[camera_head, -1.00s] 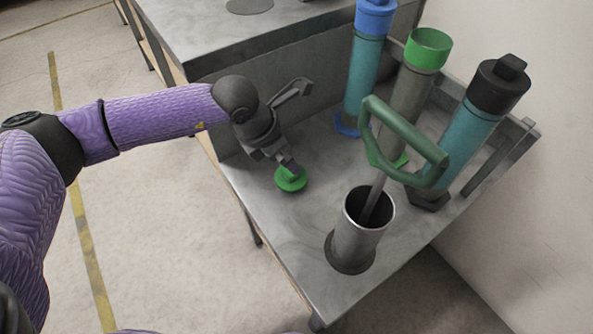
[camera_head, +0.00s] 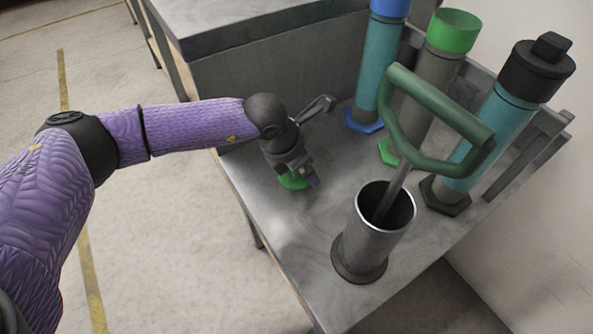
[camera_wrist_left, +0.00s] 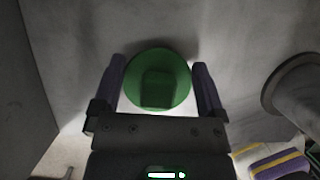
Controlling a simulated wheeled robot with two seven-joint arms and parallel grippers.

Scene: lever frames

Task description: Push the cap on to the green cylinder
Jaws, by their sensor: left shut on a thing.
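The green cap (camera_head: 291,181), a round disc with a square knob, is at the left part of the metal table. It also shows in the left wrist view (camera_wrist_left: 158,80), between the two fingers. My left gripper (camera_head: 301,176) is down at the cap and shut on it, hiding part of it in the head view. The green cylinder (camera_head: 455,31) stands upright at the back, grey with a green top and a green foot; its top looks open, with no cap on it. My right gripper is not in view.
A blue-topped cylinder (camera_head: 373,70) and a black-capped teal cylinder (camera_head: 503,125) flank the green one. In front stands a metal cup (camera_head: 368,240) with a green-handled lever (camera_head: 436,104) rising from it. The table between gripper and cup is clear.

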